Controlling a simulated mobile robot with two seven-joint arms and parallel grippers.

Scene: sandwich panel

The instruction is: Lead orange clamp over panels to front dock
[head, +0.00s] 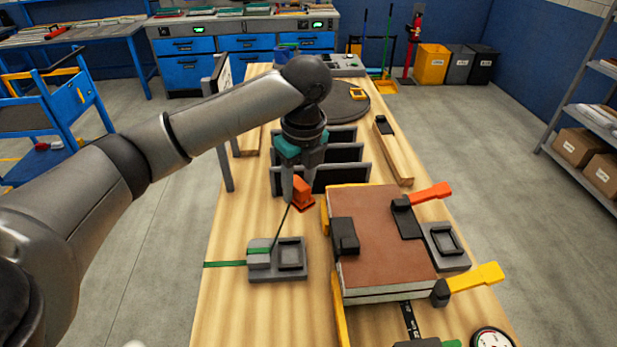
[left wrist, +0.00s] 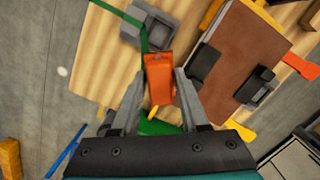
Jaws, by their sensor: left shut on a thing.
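My left gripper (head: 297,190) is shut on the orange clamp (head: 304,196) and holds it above the table, left of the panels' far end. The clamp sits between both fingers in the left wrist view (left wrist: 159,76). A green strap (head: 225,264) crosses the left grey dock (head: 291,268) and rises to the clamp. The panel stack (head: 378,236) has a brown top and pale layers below. Another grey dock (head: 459,258) with a square recess stands right of the stack. Which dock is the front one, I cannot tell. My right gripper is out of view.
Dark upright dividers (head: 352,176) stand behind the clamp. Orange (head: 430,194) and yellow (head: 474,279) handles stick out right of the stack. A black block (head: 345,236) sits on its left edge. A round gauge (head: 491,339) lies at the near edge. The table's left near part is bare.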

